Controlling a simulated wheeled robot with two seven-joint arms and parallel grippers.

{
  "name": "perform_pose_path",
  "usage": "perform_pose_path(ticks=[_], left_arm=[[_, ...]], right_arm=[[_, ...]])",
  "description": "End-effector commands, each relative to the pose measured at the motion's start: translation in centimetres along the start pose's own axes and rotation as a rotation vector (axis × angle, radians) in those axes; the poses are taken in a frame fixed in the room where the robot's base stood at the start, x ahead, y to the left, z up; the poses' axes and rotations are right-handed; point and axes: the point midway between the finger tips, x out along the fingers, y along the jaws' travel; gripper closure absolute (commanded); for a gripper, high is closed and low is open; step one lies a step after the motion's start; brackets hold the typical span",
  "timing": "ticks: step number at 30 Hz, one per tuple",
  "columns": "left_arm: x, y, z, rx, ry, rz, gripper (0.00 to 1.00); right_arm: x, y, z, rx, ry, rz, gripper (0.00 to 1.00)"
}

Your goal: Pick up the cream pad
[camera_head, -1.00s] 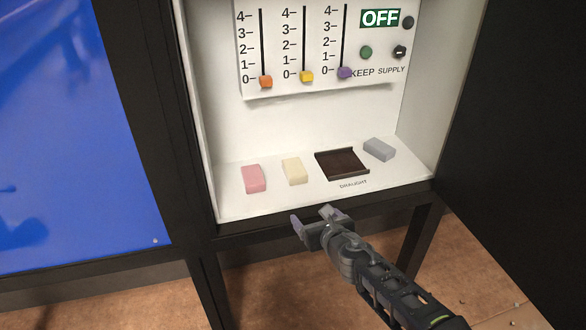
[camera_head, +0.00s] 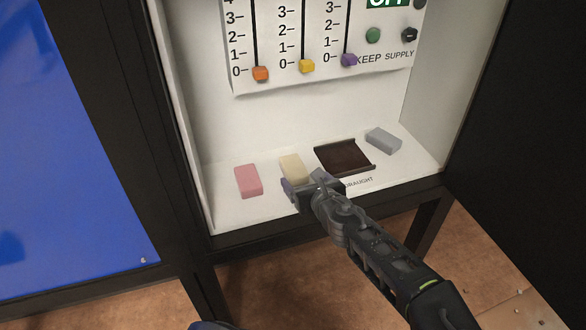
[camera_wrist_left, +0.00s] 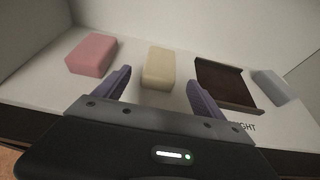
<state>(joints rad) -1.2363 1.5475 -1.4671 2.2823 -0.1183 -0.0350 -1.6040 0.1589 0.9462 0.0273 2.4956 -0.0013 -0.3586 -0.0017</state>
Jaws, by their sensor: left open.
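The cream pad (camera_head: 293,166) lies on the white shelf between the pink pad and the dark tray. In the left wrist view the cream pad (camera_wrist_left: 159,67) is ahead of my jaws, roughly midway between the two purple fingers. My left gripper (camera_head: 304,181) is open and empty at the near end of the cream pad. In the head view the gripper hides the pad's near end. I cannot tell whether the fingers touch it. My right gripper is not in view.
A pink pad (camera_head: 248,181) lies to the left on the shelf. A dark brown tray (camera_head: 345,157) and a grey block (camera_head: 383,140) are to the right. Sliders and knobs are on the panel (camera_head: 285,82) above. The shelf's black front edge (camera_head: 270,235) runs under my arm.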

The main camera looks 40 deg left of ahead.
Motion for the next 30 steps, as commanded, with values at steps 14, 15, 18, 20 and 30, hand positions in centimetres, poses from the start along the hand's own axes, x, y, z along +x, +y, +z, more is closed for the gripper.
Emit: perform_pose_path(ticks=[14,15,18,20,30], left_arm=[[2.3,0.0,0.0,-0.001,0.0,0.0,0.2],[2.3,0.0,0.0,-0.001,0.0,0.0,0.2],[2.9,0.1,-0.1,-0.001,0.001,0.002,0.2],[3.7,0.1,-0.2,-0.002,0.001,0.004,0.2],[7.5,0.1,-0.1,-0.002,0.0,0.002,0.2]], right_arm=[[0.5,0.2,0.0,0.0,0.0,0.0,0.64],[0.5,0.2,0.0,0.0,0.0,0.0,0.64],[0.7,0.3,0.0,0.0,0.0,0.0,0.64],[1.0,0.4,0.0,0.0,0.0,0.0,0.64],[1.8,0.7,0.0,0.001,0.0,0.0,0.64]])
